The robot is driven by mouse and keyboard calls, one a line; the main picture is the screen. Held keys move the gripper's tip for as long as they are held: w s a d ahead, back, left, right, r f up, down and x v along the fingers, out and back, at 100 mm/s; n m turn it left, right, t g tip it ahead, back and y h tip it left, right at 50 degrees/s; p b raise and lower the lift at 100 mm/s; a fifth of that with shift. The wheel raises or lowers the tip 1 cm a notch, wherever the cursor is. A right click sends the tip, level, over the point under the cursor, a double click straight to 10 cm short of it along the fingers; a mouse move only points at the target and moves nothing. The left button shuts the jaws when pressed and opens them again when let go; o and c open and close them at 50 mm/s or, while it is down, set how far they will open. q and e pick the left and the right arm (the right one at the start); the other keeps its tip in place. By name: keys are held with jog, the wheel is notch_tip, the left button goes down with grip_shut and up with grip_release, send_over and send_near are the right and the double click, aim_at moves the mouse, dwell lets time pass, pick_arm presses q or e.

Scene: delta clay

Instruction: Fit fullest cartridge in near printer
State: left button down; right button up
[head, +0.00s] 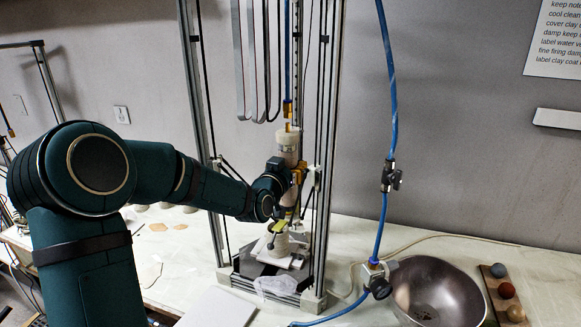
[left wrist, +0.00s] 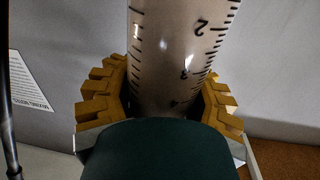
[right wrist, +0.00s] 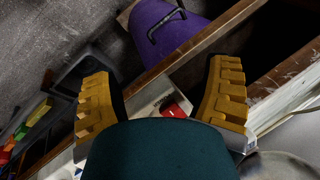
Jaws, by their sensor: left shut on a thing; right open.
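The clay cartridge (head: 288,148) is a clear, scale-marked tube filled with pale clay. It stands upright within the tall metal frame of the printer (head: 324,130). My left gripper (head: 297,172) is shut on the cartridge. In the left wrist view the yellow fingers press both sides of the cartridge (left wrist: 172,55), and numbers run down its wall. Whether the cartridge is seated in its holder cannot be told. A small pale clay piece (head: 286,243) is on the printer bed below. My right gripper (right wrist: 158,98) is open and empty, seen only in the right wrist view.
A blue hose with a valve (head: 391,176) hangs right of the printer. A steel bowl (head: 440,282) and a board of coloured balls (head: 505,291) stand at the right. Another frame (head: 46,82) is far left. A purple container (right wrist: 172,30) lies beyond my right gripper.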

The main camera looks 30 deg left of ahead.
aim_at(291, 130)
dwell(0.8)
pick_arm(q)
jog(key=shift+c, duration=1.2)
grip_release()
jog(key=shift+f, duration=0.15)
notch_tip(291, 130, up, 10)
jog(key=shift+r, duration=0.15)
